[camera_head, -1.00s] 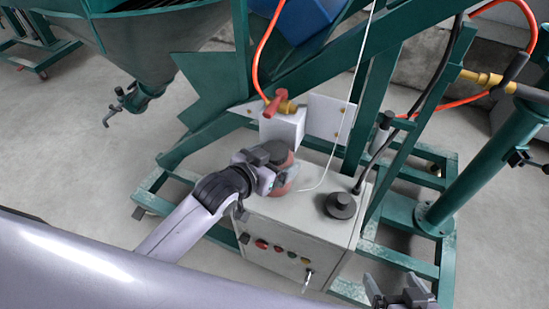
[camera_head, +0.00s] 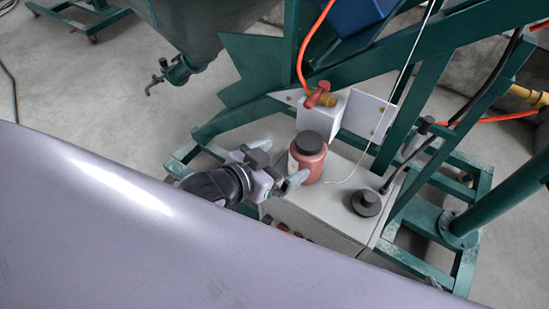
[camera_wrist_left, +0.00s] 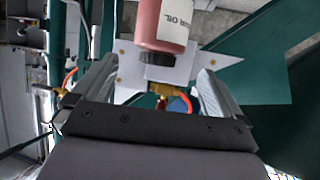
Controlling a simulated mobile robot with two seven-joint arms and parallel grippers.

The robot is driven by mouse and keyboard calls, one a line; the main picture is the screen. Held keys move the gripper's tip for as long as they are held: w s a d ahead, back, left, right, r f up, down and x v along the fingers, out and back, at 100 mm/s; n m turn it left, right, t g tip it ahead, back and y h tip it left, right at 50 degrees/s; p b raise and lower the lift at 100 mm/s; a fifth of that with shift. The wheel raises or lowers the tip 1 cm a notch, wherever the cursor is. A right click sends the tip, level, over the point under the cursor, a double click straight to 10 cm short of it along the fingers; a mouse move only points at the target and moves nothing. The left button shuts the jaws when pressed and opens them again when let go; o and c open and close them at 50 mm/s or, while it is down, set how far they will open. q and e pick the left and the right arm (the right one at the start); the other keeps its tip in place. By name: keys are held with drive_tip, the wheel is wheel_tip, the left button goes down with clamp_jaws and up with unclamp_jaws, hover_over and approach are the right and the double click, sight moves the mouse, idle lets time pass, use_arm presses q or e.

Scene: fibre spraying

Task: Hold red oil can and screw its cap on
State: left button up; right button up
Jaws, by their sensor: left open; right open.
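The red oil can (camera_head: 309,168) stands upright on the light grey control box, with a dark cap (camera_head: 309,143) on its top. I cannot tell how tightly the cap sits. My left gripper (camera_head: 290,171) is open at the can's left side, its fingers pointing towards the can. In the left wrist view the can (camera_wrist_left: 164,22) appears upside down beyond the open fingers (camera_wrist_left: 157,75), with its white label lettering and cap (camera_wrist_left: 159,66) showing; nothing is gripped. Only a small dark tip of my right gripper (camera_head: 434,283) shows at the lower edge of my body.
The control box (camera_head: 336,215) also carries a black stepped round piece (camera_head: 366,202) right of the can. A white block with a red-handled valve (camera_head: 319,95) stands close behind the can. Green frame beams (camera_head: 415,130) and a black hose rise around the box.

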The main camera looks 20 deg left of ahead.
use_arm(q)
drive_tip(key=shift+v, duration=0.85)
drive_tip(key=s+a+f+n+y, duration=0.1)
drive_tip(key=s+a+f, duration=0.1)
drive_tip(key=s+f, duration=0.2)
drive_tip(key=s+a+f+n+g+y, duration=0.1)
drive_tip(key=s+a+f, duration=0.2)
drive_tip(key=f, duration=0.6)
drive_tip(key=shift+s+g, duration=0.3)
drive_tip(key=shift+s, duration=0.65)
